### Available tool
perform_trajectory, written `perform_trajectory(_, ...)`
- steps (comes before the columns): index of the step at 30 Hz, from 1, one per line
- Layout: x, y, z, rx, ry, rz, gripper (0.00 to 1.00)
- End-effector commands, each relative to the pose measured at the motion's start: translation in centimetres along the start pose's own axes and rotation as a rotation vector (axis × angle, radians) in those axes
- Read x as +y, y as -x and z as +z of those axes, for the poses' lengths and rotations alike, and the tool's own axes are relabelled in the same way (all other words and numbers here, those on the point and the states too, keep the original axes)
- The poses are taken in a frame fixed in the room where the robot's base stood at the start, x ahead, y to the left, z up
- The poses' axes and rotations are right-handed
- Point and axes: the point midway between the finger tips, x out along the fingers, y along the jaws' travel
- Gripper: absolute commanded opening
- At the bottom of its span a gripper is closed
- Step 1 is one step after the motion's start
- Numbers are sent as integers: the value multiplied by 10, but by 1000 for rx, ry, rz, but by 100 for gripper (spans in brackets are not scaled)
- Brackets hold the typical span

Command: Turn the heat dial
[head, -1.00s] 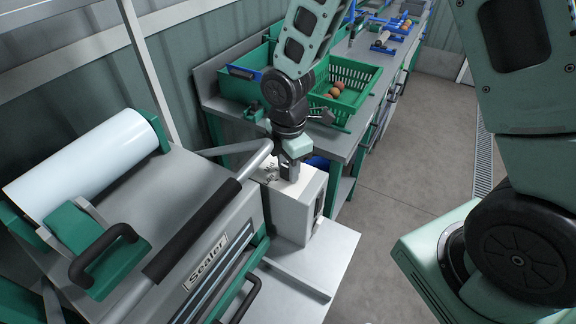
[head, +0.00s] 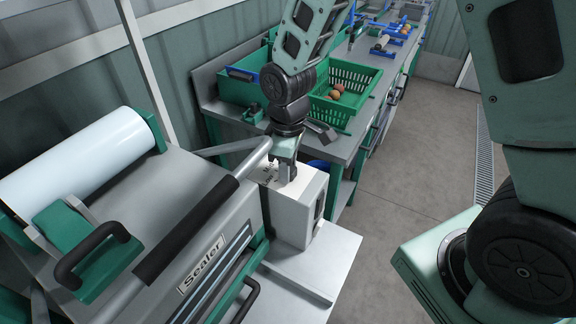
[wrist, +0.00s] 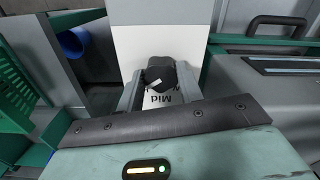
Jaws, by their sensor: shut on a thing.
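The heat dial (wrist: 160,72) is a dark knob with a white mark, seen between the two fingers in the wrist view. Printed lettering reading "Mid" shows just below it, partly hidden. The dial sits on top of a white control box (head: 293,216) beside the sealer (head: 203,265). My gripper (head: 286,174) points down onto the box top in the head view and hides the dial there. In the wrist view my gripper (wrist: 160,84) is shut on the dial, one finger on each side.
A film roll (head: 75,165) and black-handled levers of the sealer are at the left. Green crates (head: 345,92), one with tomatoes, stand on the bench behind. A bare metal shelf (head: 312,268) lies in front of the box. The floor to the right is open.

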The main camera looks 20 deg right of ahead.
Motion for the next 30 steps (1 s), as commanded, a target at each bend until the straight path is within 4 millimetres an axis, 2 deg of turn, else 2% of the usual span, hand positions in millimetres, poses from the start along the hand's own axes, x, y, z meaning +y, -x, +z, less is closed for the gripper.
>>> perform_trajectory(9,1,1,-1,3,-91,2,13)
perform_trajectory(23,1,1,-1,3,-106,2,13)
perform_trajectory(24,1,1,-1,3,-106,2,42)
perform_trajectory(26,1,1,-1,3,-105,2,58)
perform_trajectory(30,0,1,-1,2,-104,1,58)
